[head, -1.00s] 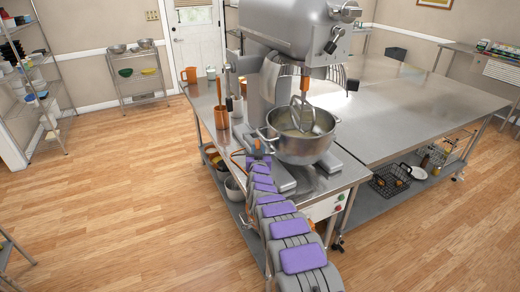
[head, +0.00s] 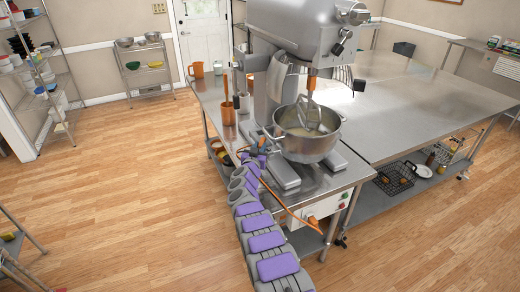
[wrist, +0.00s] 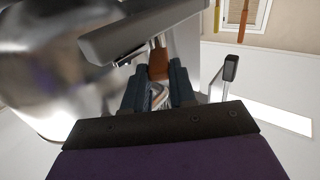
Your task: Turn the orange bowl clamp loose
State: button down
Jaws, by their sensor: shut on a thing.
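The orange bowl clamp (wrist: 158,64) shows in the wrist view between my two dark fingers, below a grey metal part. My gripper (wrist: 158,70) is shut on it. In the head view my gripper (head: 260,151) is at the left side of the steel mixing bowl (head: 305,148), where a small orange bit (head: 262,142) shows. The exact contact of the fingers is too small to tell there. The bowl sits in the big grey stand mixer (head: 300,40), with a whisk (head: 309,113) in it and pale contents.
The steel table (head: 425,95) is mostly clear to the right of the mixer. A copper pot (head: 227,113) and an orange mug (head: 196,69) stand to the left. A thin orange rod or cord (head: 285,208) runs past my arm near the table's front edge.

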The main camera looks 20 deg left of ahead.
jog(key=shift+r, duration=0.35)
jog(key=c, duration=1.3)
grip_release()
jog(key=shift+c, duration=0.2)
jog(key=o, duration=0.4)
jog(key=shift+w+a+f, duration=0.15)
jog(key=shift+f, duration=0.1)
jog(key=s+d, duration=0.1)
jog(key=s, duration=0.4)
jog(key=s+d+p, duration=0.1)
jog(key=s, duration=0.5)
jog(key=s+d+p, duration=0.1)
jog(key=s, duration=0.5)
jog(key=shift+d+f, duration=0.1)
